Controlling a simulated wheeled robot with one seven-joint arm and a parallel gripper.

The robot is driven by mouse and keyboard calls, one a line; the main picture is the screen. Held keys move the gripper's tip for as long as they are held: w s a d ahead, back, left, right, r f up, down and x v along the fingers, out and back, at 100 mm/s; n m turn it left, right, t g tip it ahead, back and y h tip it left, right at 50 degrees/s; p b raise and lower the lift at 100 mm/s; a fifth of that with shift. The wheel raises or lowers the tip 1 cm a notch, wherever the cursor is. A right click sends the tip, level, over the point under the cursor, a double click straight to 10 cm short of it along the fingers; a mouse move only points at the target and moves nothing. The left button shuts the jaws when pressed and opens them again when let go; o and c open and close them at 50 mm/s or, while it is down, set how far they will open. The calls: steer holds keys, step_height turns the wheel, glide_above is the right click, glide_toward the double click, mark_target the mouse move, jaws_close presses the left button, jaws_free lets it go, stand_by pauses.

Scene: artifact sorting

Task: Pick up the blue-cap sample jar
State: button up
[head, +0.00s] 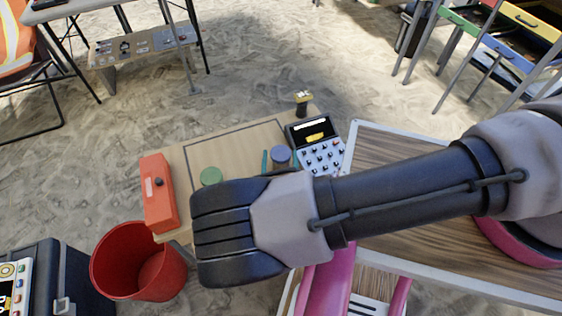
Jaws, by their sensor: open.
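A round blue cap, which looks like the top of the blue-cap sample jar (281,154), shows on the light wooden table, just above my arm. I see it from above, so its body barely shows. A round green cap (211,176) is to its left, close to my arm. My arm crosses from the right over the near part of the table, and its dark end link lies below the two caps. My gripper's fingers do not show; they are hidden behind the arm or out of view.
A device with a keypad (322,154) stands right of the blue cap. An orange-red box (158,194) is on the left edge. A red bin (138,262) stands below it. A second wooden table (385,150) is at right.

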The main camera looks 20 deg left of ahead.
mark_target(280, 148)
steer(key=x, duration=0.4)
steer(key=shift+w, duration=0.2)
steer(key=c, duration=1.4)
